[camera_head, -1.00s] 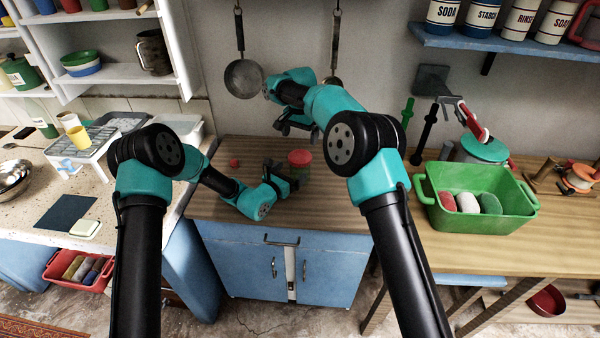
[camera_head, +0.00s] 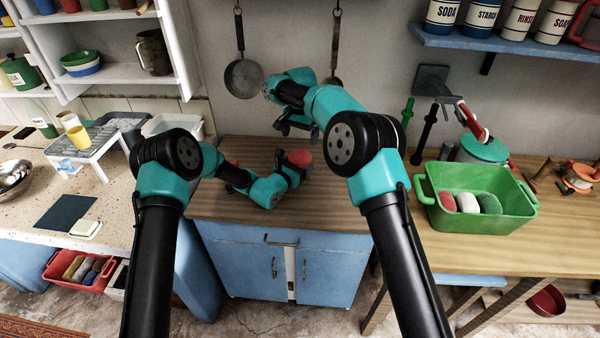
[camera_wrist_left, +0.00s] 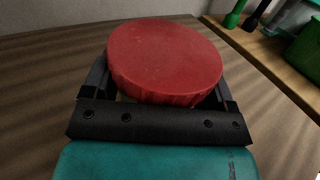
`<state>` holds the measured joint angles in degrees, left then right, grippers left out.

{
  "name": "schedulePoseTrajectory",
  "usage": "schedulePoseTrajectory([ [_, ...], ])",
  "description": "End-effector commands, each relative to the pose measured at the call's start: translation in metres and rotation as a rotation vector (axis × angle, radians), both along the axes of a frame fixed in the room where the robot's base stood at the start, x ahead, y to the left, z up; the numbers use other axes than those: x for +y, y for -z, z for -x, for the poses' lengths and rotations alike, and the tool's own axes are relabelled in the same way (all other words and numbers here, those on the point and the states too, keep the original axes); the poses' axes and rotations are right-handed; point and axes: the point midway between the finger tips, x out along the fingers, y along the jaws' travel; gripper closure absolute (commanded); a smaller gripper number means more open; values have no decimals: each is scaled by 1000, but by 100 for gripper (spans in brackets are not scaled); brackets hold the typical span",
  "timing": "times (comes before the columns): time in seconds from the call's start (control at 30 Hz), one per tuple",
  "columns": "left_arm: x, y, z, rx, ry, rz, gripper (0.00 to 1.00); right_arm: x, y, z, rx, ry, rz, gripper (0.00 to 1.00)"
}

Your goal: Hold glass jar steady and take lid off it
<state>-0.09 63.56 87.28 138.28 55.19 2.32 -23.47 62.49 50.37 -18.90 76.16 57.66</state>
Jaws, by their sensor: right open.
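The glass jar stands on the wooden cabinet top with its round red lid (camera_head: 300,157) on it. The lid also fills the upper middle of the left wrist view (camera_wrist_left: 165,58). The jar's glass body is mostly hidden by the lid and my left gripper. My left gripper (camera_head: 293,172) is low at the jar, its fingers on either side of it below the lid. I cannot tell whether they press on the glass. My right gripper (camera_head: 283,126) is open and empty, above and behind the jar, partly hidden by its own arm.
A small red object (camera_head: 235,162) sits left of the jar, partly behind my left arm. Pans (camera_head: 243,79) hang on the wall behind. A green tub (camera_head: 480,215) with several soaps stands on the right table. The cabinet top (camera_head: 330,210) is clear in front of the jar.

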Motion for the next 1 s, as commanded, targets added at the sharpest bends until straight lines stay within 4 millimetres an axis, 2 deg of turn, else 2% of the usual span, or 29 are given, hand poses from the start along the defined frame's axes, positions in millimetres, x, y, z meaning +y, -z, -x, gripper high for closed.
schedulePoseTrajectory([
  [0.07,0,0,0,0,0,0,29,0,0,0,0,0,0,0],
  [0.7,0,0,0,0,0,0,90,0,0,0,0,50,0,0],
  [0.87,0,0,0,0,0,0,90,0,-1,0,0,182,0,0],
  [1.0,0,0,0,0,0,0,90,0,-1,0,0,356,0,0],
])
